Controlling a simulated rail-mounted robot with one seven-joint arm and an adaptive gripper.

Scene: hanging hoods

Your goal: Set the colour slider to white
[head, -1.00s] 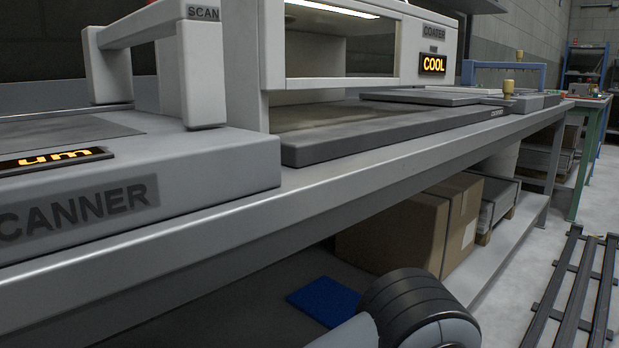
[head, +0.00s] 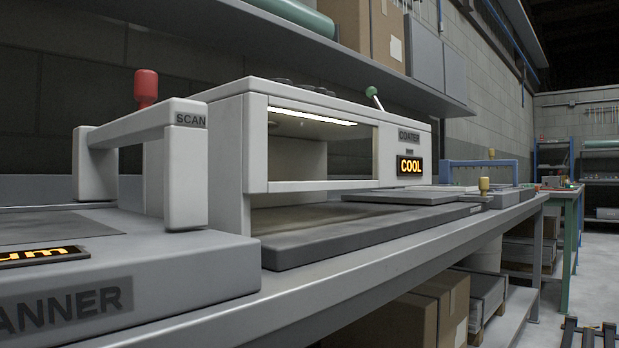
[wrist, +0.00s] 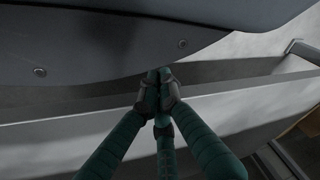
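I cannot make out a colour slider in either view. The bench (head: 400,262) carries a grey scanner (head: 180,270) with a lit orange display and a red knob (head: 146,87) above its bridge. Beside it stands the white coater (head: 225,150), with a lit "COOL" display (head: 410,167) and a green-knobbed lever (head: 374,93) on top. My gripper (wrist: 162,82) shows only in the wrist view. Its dark green fingers are drawn together at the tips, with nothing visible between them.
Yellow knobs (head: 484,184) and a blue frame (head: 490,165) stand farther along the bench. A shelf (head: 300,35) with boxes hangs above. Cardboard boxes (head: 400,320) sit under the bench. Open floor (head: 600,260) lies at the right.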

